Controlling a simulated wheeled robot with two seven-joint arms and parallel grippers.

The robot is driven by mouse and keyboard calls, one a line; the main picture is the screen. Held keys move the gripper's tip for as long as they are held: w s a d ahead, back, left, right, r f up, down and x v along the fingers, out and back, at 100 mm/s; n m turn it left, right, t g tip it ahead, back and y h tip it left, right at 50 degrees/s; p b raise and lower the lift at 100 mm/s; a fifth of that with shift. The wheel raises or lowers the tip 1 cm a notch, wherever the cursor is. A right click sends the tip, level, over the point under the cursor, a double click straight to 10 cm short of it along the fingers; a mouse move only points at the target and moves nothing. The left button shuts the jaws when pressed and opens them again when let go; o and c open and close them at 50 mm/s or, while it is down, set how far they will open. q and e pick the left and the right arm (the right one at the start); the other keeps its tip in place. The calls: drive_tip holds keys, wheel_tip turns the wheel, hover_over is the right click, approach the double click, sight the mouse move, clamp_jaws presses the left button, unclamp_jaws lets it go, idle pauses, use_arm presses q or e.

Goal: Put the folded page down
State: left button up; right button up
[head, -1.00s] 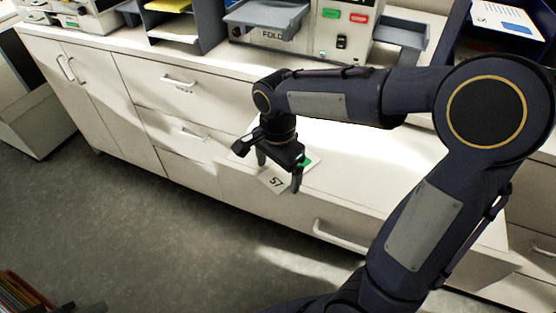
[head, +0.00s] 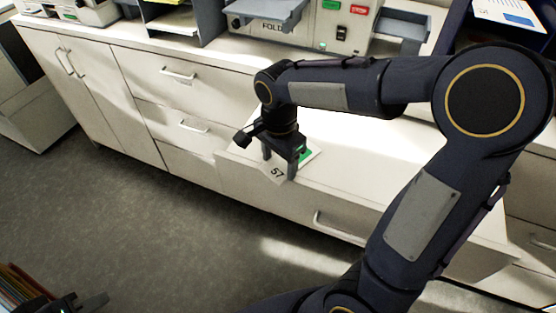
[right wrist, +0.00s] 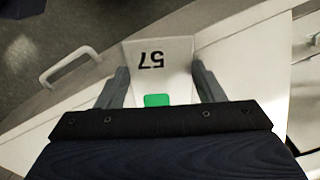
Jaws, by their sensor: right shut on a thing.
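The folded page (head: 277,173) is white, with a printed 57 and a green patch. My right gripper (head: 279,165) is shut on it, pointing down at the front edge of the lower white counter (head: 360,165). In the right wrist view the page (right wrist: 160,58) lies between the two grey fingers (right wrist: 162,84), its 57 upside down. I cannot tell whether the page touches the counter. My left gripper (head: 82,302) shows only partly at the bottom left corner, away from the page; its jaw state is unclear.
A folding machine (head: 330,30) with grey trays stands on the counter behind. A grey sorter (head: 170,25) is left of it. Colored files (head: 22,290) stand at the bottom left. The lower counter right of the page looks bare.

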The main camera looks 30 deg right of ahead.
drive_tip(key=shift+w+d, duration=0.9)
drive_tip(key=shift+d, duration=0.1)
drive_tip(key=o, duration=1)
drive_tip(key=shift+o, duration=0.2)
wheel_tip(320, 180, up, 8)
drive_tip(key=shift+p, duration=0.35)
drive_tip(key=shift+s+f, duration=0.1)
drive_tip(key=shift+f, duration=0.05)
